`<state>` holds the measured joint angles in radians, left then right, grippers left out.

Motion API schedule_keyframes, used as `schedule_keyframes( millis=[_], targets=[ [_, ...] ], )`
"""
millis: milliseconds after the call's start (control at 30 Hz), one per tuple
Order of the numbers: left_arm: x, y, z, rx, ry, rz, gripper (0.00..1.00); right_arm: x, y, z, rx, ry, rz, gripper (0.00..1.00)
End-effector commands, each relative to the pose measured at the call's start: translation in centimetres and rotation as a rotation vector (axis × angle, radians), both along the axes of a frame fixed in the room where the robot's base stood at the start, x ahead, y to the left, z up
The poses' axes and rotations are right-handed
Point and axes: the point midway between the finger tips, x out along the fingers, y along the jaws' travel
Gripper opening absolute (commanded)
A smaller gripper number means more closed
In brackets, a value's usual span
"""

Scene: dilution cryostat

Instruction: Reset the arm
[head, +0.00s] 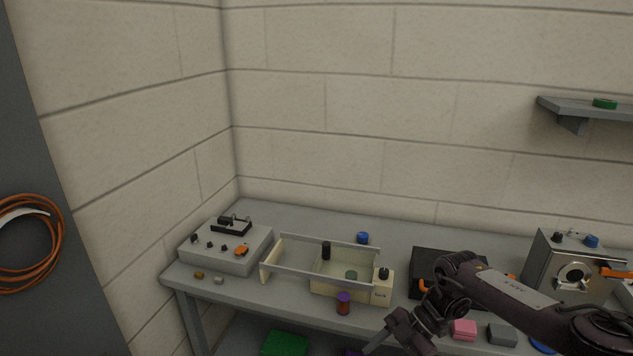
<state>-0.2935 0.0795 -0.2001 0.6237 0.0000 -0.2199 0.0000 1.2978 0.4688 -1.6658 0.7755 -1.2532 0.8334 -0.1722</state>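My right arm (515,305) comes in from the right over the front of the grey bench (300,220). Its gripper (383,341) points down and left at the lower edge of the picture, in front of the bench. One thin finger shows; I cannot tell whether the gripper is open or shut. No held object is visible. My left arm and gripper are out of view.
On the bench are a grey control box (228,247), a cream tray with rails (333,284), a purple-capped orange vial (343,305), a black box (435,262), a metal instrument (572,265) and a pink block (463,329). A shelf (590,109) hangs at right.

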Motion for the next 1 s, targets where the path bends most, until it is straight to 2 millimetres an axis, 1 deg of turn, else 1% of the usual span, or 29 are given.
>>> schedule_keyframes(
  millis=[33,167,267,300,333,367,400,433,467,500,567,600,633,667,700,767,800,867,900,967,1000],
  targets=[
    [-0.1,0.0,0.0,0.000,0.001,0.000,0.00,-0.4,1.2,-1.6,0.020,-0.003,-0.006,0.55],
    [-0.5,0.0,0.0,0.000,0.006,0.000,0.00,-0.9,4.5,-5.5,0.073,-0.031,-0.054,0.55],
    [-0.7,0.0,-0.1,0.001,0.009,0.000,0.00,-1.6,7.5,-9.4,0.120,-0.052,-0.138,0.55],
    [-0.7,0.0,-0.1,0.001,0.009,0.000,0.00,-1.9,8.7,-11.2,0.140,-0.059,-0.190,0.55],
    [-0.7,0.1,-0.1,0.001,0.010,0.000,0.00,-2.2,9.5,-12.6,0.149,-0.059,-0.234,0.55],
    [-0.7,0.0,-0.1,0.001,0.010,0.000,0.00,-2.4,10.2,-13.9,0.158,-0.060,-0.285,0.55],
    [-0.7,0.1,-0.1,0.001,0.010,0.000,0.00,-2.8,10.8,-15.8,0.162,-0.056,-0.357,0.55],
    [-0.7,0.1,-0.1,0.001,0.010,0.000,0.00,-3.2,11.2,-17.3,0.162,-0.050,-0.413,0.55],
    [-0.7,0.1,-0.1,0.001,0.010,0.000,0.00,-3.6,11.3,-18.7,0.160,-0.043,-0.474,0.55],
    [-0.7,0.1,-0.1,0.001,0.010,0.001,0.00,-4.4,11.3,-20.8,0.149,-0.028,-0.558,0.55],
    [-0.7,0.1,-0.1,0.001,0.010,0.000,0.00,-5.8,10.7,-24.0,0.119,0.003,-0.693,0.55],
    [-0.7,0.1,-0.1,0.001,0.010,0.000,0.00,-7.0,10.0,-26.3,0.091,0.028,-0.786,0.55],
    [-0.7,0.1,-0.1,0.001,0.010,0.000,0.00,-8.2,9.3,-28.1,0.063,0.050,-0.856,0.55],
    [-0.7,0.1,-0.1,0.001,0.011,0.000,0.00,-9.5,8.5,-29.8,0.033,0.075,-0.928,0.55],
    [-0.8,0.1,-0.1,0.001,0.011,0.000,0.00,-11.3,7.2,-32.0,-0.012,0.106,-1.018,0.55],
    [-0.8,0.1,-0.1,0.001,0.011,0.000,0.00,-14.3,5.3,-34.8,-0.083,0.152,-1.133,0.55],
    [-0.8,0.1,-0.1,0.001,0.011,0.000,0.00,-16.5,3.9,-36.6,-0.133,0.184,-1.204,0.55],
    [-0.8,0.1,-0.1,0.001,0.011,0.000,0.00,-19.9,2.0,-38.9,-0.208,0.229,-1.301,0.55],
    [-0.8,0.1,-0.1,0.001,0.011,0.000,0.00,-22.4,0.6,-40.3,-0.261,0.260,-1.361,0.55],
    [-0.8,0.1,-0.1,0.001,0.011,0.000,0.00,-26.1,-1.3,-42.0,-0.340,0.305,-1.445,0.55],
    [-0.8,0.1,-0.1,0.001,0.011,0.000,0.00,-28.7,-2.5,-43.0,-0.394,0.334,-1.495,0.55]
  ],
)
